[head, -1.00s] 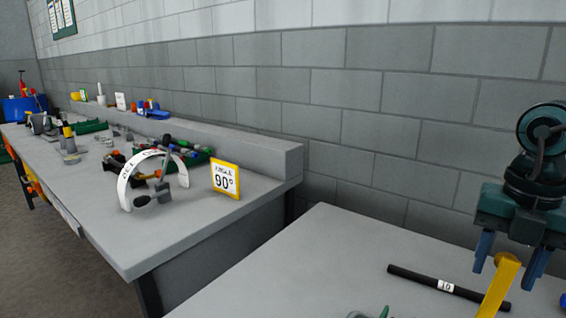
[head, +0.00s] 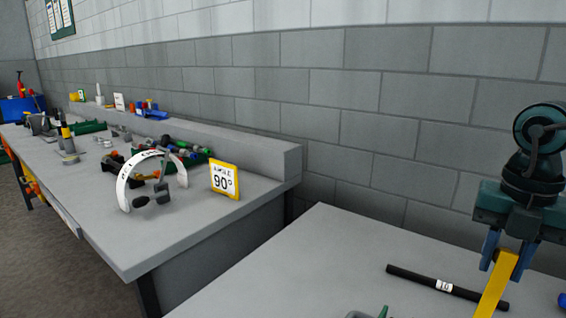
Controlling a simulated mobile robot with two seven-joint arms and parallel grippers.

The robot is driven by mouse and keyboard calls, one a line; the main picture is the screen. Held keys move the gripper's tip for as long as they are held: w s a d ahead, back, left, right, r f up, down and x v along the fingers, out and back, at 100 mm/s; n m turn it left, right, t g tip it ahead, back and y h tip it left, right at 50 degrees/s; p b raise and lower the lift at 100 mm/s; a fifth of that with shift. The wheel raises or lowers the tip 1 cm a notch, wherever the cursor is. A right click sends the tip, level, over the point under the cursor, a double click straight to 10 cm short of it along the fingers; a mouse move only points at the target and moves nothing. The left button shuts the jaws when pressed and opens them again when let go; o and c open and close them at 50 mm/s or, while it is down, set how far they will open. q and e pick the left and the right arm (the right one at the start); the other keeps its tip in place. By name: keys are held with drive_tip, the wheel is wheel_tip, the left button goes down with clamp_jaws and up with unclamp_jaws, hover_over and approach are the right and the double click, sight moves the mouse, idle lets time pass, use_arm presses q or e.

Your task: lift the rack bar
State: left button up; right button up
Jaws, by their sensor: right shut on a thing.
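My right gripper (head: 507,254) is at the right edge of the head view, above the near grey table. Its blue fingers are shut on the upper end of a yellow bar (head: 495,287), which slants down and left out of the bottom of the view. I cannot tell whether this yellow bar is the rack bar. A black rod (head: 412,277) with a white label "10" lies on the near table beside the yellow bar. My left gripper is not in view.
The near grey table (head: 310,255) is clear at its middle. A block wall (head: 400,130) stands behind both.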

drive_tip(key=shift+w+d+f, duration=0.2)
drive_tip(key=shift+w+d, duration=0.55)
drive_tip(key=shift+w, duration=0.15)
drive_tip(key=shift+w+d+f, duration=0.15)
drive_tip(key=shift+w+d, duration=0.55)
drive_tip(key=shift+w, duration=0.15)
drive_tip(key=o, duration=0.8)
